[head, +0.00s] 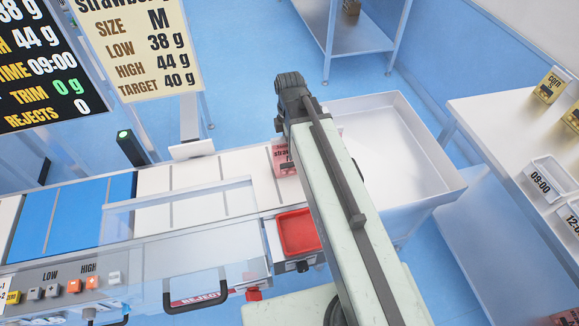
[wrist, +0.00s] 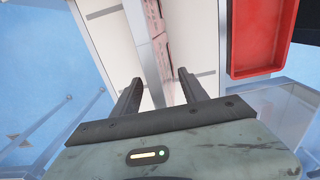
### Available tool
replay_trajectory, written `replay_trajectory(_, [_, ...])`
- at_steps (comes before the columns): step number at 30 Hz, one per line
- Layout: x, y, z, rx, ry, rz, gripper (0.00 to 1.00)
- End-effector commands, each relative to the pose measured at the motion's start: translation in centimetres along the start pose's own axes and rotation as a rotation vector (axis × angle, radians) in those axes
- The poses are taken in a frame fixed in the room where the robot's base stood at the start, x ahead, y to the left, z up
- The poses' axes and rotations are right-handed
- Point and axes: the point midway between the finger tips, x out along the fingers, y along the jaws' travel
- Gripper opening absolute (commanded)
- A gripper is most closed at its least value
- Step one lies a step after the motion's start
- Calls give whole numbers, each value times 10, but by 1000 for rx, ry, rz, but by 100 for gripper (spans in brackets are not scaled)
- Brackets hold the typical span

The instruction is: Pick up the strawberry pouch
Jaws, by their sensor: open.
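The strawberry pouch (head: 280,157) is pink with dark lettering and sits at the right end of the white conveyor belt (head: 241,173). My arm hides part of it in the head view. In the wrist view the pouch (wrist: 154,18) shows as a narrow pale and pink strip running down between the fingers. My gripper (wrist: 159,78) is open, with one finger on each side of the pouch and a gap on both sides. In the head view my arm reaches over the belt end and the gripper itself is hidden.
A red tray (head: 298,232) lies at the belt's near side, close to my arm. A large white bin (head: 420,150) stands right of the belt end. A white table (head: 490,120) with labelled boxes is at the far right. Clear guards (head: 175,215) border the belt.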

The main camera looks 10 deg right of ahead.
Motion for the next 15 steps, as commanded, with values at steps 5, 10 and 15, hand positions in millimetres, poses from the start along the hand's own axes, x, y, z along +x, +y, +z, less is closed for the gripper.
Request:
replay_trajectory(5, [11,0,0,0,0,0,51])
replay_trajectory(10, [10,0,0,-1,0,0,34])
replay_trajectory(15, [10,0,-1,-1,0,0,0])
